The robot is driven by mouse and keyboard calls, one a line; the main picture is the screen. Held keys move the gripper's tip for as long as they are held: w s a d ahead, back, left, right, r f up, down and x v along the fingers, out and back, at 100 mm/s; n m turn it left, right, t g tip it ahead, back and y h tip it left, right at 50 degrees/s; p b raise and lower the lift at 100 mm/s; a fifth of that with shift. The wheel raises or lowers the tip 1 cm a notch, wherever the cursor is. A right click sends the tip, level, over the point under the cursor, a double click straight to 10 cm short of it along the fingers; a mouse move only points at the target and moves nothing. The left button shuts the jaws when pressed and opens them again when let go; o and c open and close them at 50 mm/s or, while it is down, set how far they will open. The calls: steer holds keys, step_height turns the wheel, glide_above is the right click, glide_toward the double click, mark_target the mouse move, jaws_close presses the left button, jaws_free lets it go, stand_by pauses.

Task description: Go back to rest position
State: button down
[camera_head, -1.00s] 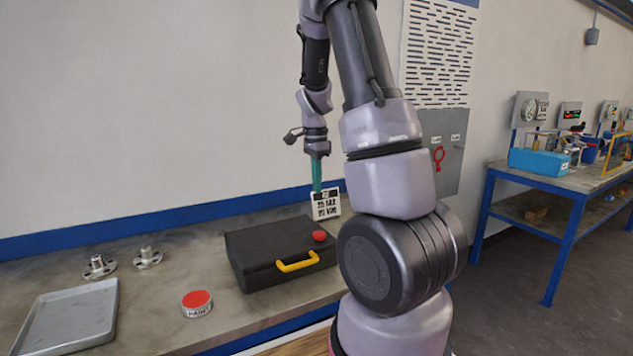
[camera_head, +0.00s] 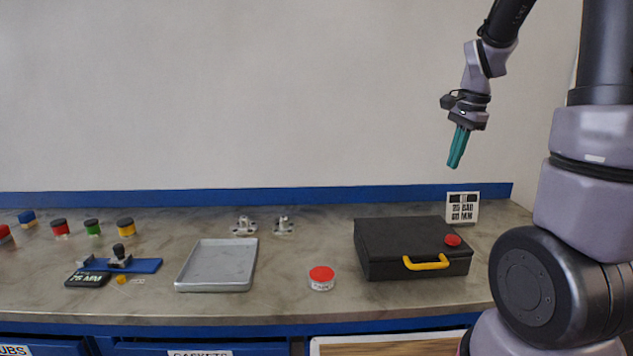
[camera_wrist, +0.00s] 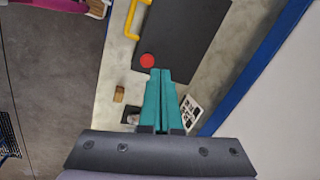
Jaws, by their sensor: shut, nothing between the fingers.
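My gripper (camera_head: 457,160) has teal fingers pressed together and holds nothing. In the head view it hangs in the air at the right, above the black case (camera_head: 400,236) and in front of the bare wall. In the wrist view the fingertips of my gripper (camera_wrist: 158,72) point toward the case (camera_wrist: 190,35), next to a red disc (camera_wrist: 147,61) on it. The case is closed, with a yellow handle (camera_head: 426,262) at its front.
A red-lidded tin (camera_head: 321,278), a grey tray (camera_head: 216,266) and two metal flanged parts (camera_head: 244,226) are on the bench. A blue fixture (camera_head: 134,265) and several coloured-lidded jars (camera_head: 92,227) are at the left. A printed card (camera_head: 462,207) stands behind the case. The air above the bench is clear.

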steer(key=s+a+r+n+t, duration=0.2)
steer(key=s+a+r+n, duration=0.3)
steer(key=s, duration=0.3)
steer(key=s+a+r+n+t+y, duration=0.1)
steer(key=s+a+r+n+t, duration=0.2)
steer(key=s, duration=0.6)
step_height(320, 180, up, 4)
steer(key=shift+a+f+n, duration=0.1)
steer(key=shift+a+n, duration=1)
